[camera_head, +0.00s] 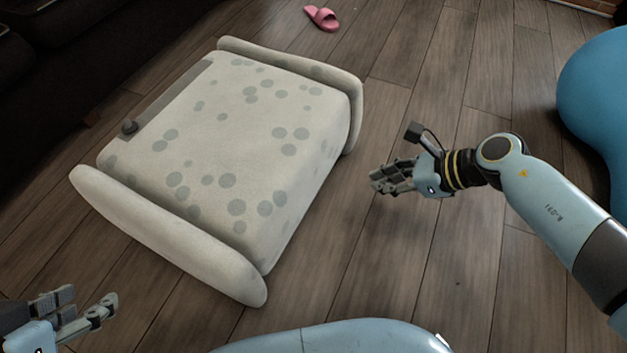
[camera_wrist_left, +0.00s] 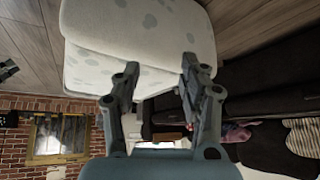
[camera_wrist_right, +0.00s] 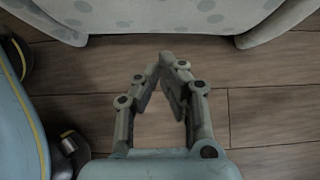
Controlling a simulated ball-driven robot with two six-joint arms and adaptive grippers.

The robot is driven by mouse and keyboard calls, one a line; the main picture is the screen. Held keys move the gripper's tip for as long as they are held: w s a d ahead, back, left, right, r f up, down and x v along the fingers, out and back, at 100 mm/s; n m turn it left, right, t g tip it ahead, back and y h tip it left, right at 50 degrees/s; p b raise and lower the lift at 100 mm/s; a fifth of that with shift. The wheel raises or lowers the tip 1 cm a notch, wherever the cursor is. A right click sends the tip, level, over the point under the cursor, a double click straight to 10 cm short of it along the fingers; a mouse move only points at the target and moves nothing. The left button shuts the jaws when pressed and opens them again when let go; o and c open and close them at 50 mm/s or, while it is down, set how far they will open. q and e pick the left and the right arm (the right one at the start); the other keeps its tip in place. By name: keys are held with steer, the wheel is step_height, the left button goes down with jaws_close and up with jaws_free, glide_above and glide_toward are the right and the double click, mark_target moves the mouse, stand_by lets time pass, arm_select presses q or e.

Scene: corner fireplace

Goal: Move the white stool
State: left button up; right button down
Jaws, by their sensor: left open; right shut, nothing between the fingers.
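The white stool (camera_head: 215,140) is a low padded block with grey spots and rounded raised ends, on the wood floor left of centre in the head view. My left gripper (camera_head: 88,302) is open at the lower left, apart from the stool's near end. In the left wrist view the stool (camera_wrist_left: 140,28) shows beyond the open fingers (camera_wrist_left: 158,80). My right gripper (camera_head: 380,179) is shut and empty, right of the stool with a gap of floor between. In the right wrist view its fingertips (camera_wrist_right: 170,62) meet below the stool's spotted side (camera_wrist_right: 160,16).
A dark sofa (camera_head: 40,70) stands behind the stool at the left. A pink slipper (camera_head: 321,18) lies on the floor at the top. A large blue rounded object (camera_head: 595,95) is at the right. Bare floor (camera_head: 440,90) lies right of the stool.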

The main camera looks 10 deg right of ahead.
steer(key=f, duration=0.1)
arm_select(q)
step_height(320, 180, down, 4)
steer(key=s+t+b, duration=0.2)
steer(key=t+b, duration=0.2)
arm_select(e)
glide_toward(315, 184)
steer(key=s+d+f, duration=0.2)
steer(key=w+a+b, duration=0.1)
steer(key=w+a, duration=0.1)
steer(key=a, duration=0.1)
steer(key=w+a+f+b, duration=0.1)
steer(key=shift+w+a+f+b, duration=0.1)
steer(key=shift+w+a+b, duration=0.2)
steer(key=shift+b, duration=0.05)
arm_select(q)
steer(key=w+d+r+m+t+h, duration=0.1)
steer(key=w+d+r+t+h, duration=0.1)
steer(key=w+r+t, duration=0.7)
steer(key=shift+w+d+r+m, duration=0.3)
steer(key=shift+w+r, duration=0.85)
steer(key=shift+r, duration=2.85)
arm_select(e)
steer(key=shift+w+a, duration=0.15)
arm_select(q)
steer(key=shift+a, duration=0.1)
